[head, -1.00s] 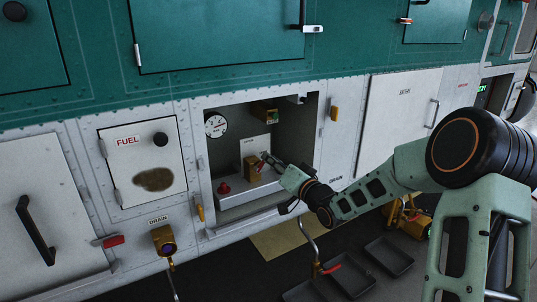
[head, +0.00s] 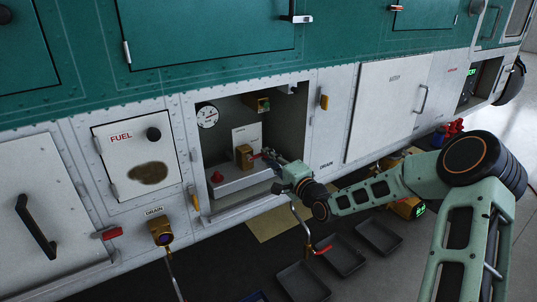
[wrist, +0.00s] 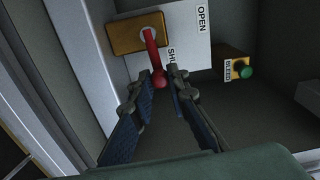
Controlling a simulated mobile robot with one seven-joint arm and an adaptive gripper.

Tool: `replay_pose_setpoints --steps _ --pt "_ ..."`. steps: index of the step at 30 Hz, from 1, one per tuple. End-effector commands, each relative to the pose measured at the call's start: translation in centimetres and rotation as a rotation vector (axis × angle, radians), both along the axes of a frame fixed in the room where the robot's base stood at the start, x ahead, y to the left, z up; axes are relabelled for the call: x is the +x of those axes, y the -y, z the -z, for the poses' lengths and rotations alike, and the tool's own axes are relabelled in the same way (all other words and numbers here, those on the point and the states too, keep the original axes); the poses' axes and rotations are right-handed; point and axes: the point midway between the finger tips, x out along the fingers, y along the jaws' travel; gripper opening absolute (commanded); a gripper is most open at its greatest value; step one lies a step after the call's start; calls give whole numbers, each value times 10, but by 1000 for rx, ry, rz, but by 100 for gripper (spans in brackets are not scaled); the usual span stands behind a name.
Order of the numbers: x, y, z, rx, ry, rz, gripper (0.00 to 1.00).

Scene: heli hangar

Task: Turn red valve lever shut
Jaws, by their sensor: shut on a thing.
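The red valve lever (wrist: 152,55) sticks out of a brass valve body (wrist: 138,35) in the wrist view. Its rounded end lies between the two fingers of my gripper (wrist: 158,80), which is shut on it. A white plate (wrist: 196,40) behind the valve reads OPEN and SHUT, the latter word partly covered by my finger. The lever's end lies near the SHUT word. In the head view, my gripper (head: 277,162) reaches into the open bay from the right, with the lever (head: 258,155) running right from the valve body (head: 244,156). The fingers are small there.
The bay holds a gauge (head: 207,115), a red knob (head: 217,177) and a brass box with a green button (wrist: 243,72). The bay's wall and frame (wrist: 80,60) stand close on the left of the fingers. Trays (head: 342,255) lie on the floor below.

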Motion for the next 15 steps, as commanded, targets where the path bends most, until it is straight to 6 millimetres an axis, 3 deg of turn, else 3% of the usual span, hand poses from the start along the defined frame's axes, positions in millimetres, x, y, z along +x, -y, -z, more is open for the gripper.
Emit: replay_pose_setpoints --steps 15 --pt "0 0 5 73 -52 -1 0"
